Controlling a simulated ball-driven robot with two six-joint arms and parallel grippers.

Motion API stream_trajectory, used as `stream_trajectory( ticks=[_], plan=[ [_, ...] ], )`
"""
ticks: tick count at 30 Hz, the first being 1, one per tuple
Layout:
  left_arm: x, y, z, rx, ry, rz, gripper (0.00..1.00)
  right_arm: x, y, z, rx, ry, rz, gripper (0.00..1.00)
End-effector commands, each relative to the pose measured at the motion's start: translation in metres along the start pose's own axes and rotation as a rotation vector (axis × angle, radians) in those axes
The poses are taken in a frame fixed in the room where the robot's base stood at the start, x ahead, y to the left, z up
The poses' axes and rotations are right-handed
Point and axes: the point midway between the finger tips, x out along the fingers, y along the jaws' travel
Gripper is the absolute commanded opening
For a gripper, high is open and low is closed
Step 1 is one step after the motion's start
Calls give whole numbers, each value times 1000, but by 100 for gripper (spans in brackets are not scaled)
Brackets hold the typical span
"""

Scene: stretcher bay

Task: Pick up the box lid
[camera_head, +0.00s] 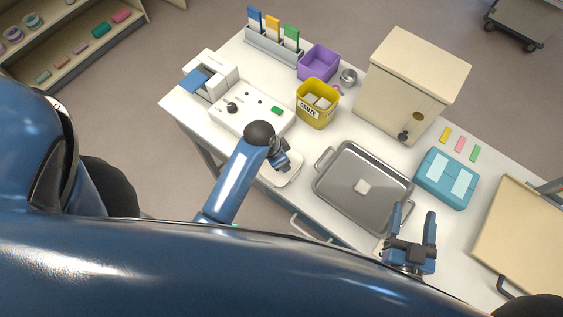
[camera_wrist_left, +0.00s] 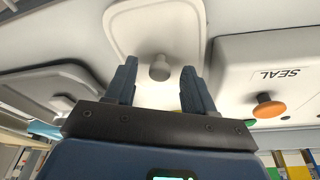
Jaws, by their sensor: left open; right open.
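The box lid, white with rounded corners (camera_wrist_left: 125,22), fills the upper middle of the left wrist view, its round grey knob (camera_wrist_left: 160,68) standing out from it. In the head view the pale lid (camera_head: 291,176) shows partly under my left gripper (camera_head: 281,157), at the table's front edge. My left gripper is open; in the left wrist view its fingers (camera_wrist_left: 160,78) appear on either side of the knob, with gaps on both sides. How far the fingertips reach along the knob is unclear. My right gripper (camera_head: 414,214) is open and empty beside the metal tray's right corner.
A metal tray (camera_head: 335,172) with a pale square lies right of the lid. A white device (camera_head: 222,118) marked SEAL stands left. Behind are a yellow gauze bin (camera_head: 318,112), a purple bin (camera_head: 322,62) and a beige cabinet (camera_head: 390,95). A teal box (camera_head: 434,190) sits at right.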

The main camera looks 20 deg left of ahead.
Motion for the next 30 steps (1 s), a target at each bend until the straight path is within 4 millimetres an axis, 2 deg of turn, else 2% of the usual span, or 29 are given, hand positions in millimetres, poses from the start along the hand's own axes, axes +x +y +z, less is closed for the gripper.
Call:
stream_trajectory(
  ticks=[6, 16, 30],
  plan=[
    [0, 0, 0, 0, 0, 0, 52, 0, 0, 0, 0, 0, 0, 68],
    [0, 0, 0, 0, 0, 0, 2, 0, 0, 0, 0, 0, 0, 68],
    [-3, 0, -2, 0, 0, 0, 0, 0, 0, -3, 0, 0, 0, 68]
  ],
)
